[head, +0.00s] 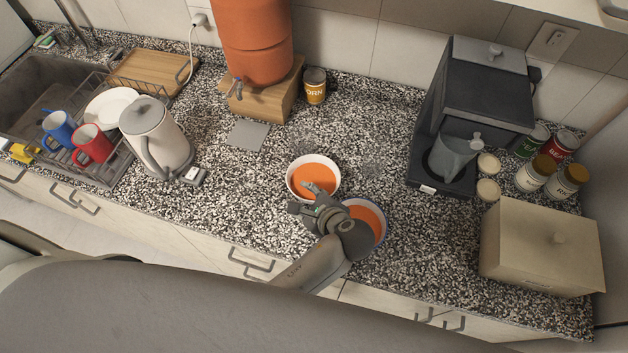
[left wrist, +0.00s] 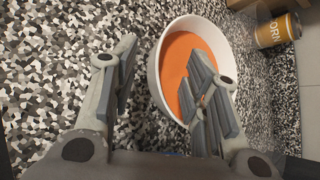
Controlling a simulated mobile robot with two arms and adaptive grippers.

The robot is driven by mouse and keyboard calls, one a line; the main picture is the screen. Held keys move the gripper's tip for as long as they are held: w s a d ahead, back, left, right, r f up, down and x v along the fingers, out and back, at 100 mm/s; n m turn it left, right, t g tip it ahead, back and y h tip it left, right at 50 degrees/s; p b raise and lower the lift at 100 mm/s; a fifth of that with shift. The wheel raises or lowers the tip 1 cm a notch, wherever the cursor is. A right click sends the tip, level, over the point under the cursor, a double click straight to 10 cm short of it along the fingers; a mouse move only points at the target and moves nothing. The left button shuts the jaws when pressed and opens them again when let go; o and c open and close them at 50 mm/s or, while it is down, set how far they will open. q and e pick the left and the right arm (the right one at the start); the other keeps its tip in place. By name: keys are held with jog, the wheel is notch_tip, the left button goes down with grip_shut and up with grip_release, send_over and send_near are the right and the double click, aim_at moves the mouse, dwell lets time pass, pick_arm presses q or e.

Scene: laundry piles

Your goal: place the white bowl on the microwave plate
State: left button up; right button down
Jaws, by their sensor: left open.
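The white bowl (head: 290,183), with orange contents, sits upright on the speckled counter in the head view. My left gripper (head: 306,198) is at its near side, partly covering it. In the left wrist view my left gripper (left wrist: 163,56) is open, one finger outside the bowl (left wrist: 154,80) and the other over its inside, with the rim between them. I cannot tell whether a finger touches it. A second bowl with a blue rim (head: 383,231) and orange contents stands just right, partly behind my arm. No microwave or microwave plate shows. My right gripper is not in view.
A kettle (head: 155,135) and a dish rack (head: 115,170) with mugs stand at left. Behind are an orange dispenser (head: 252,40) on a wooden stand and a corn can (head: 315,86). A coffee machine (head: 480,85), cans and a beige box (head: 540,245) fill the right.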

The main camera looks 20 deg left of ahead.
pick_arm(q)
jog(key=shift+x, duration=1.35)
jog(key=shift+s, duration=0.1)
grip_shut()
jog(key=shift+r, duration=0.1)
